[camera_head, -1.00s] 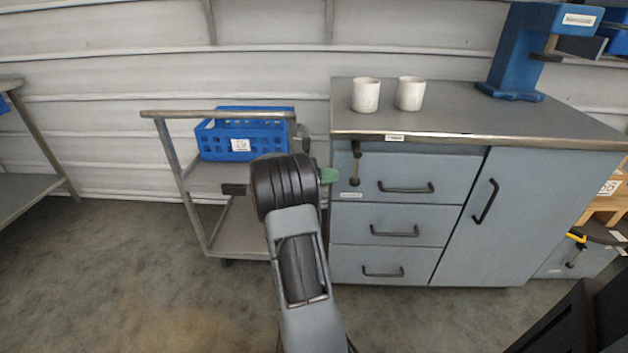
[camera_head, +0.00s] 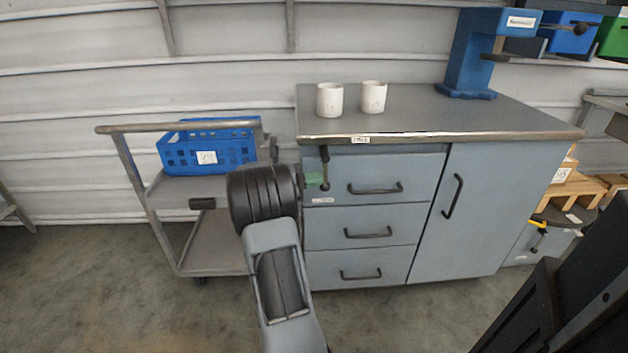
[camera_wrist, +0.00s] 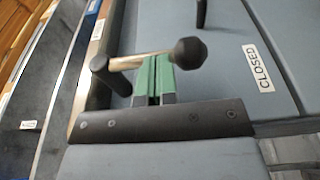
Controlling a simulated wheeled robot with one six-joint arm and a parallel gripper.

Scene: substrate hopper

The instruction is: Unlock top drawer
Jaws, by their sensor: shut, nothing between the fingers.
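The top drawer (camera_head: 420,170) is the uppermost of several grey-blue drawers in the cabinet and looks flush with its front. A lever with a dark ball knob (camera_head: 325,186) hangs down at the drawer's left end. In the wrist view the lever's metal rod and black knob (camera_wrist: 188,53) lie across the ends of my green fingers. A "CLOSED" label (camera_wrist: 258,68) is beside the knob. My gripper (camera_head: 315,179) is shut and empty, its fingertips right at the lever from the left. It also shows in the wrist view (camera_wrist: 156,62). I cannot tell whether they touch the rod.
A grey cart (camera_head: 215,240) with a blue crate (camera_head: 185,155) stands just left of the cabinet, close to my arm. Two white cups (camera_head: 330,100) and a blue press (camera_head: 467,60) stand on the worktop (camera_head: 430,118). Floor in front is open.

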